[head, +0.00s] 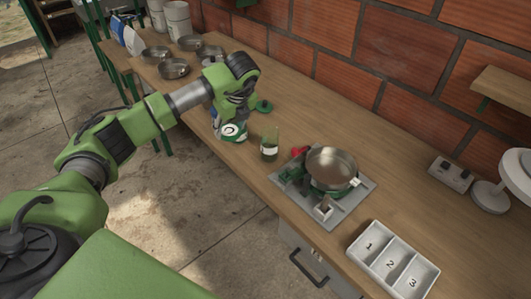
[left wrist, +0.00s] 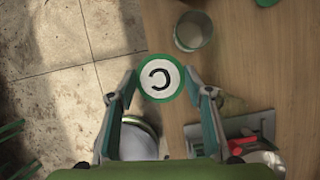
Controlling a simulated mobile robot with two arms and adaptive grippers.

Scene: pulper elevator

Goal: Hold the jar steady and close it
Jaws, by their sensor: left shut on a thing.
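A round white disc with a green rim and a dark letter C (head: 230,131) is near the table's front edge. My left gripper (left wrist: 160,80) is shut on it, one finger on each side, in the left wrist view. I cannot tell whether it is a lid alone or the top of a jar. A clear glass jar (head: 269,148) with a white label stands upright on the table to its right. The jar also shows in the left wrist view (left wrist: 193,31), with no lid on it. A loose green lid (head: 263,106) lies flat behind it. My right gripper is not in view.
A metal pan (head: 331,166) sits on a stove on a grey plate (head: 350,200) right of the jar. A white tray numbered 1 to 3 (head: 360,259) is at the front right. Several metal bowls (head: 174,68) stand at the far left. The brick wall borders the back.

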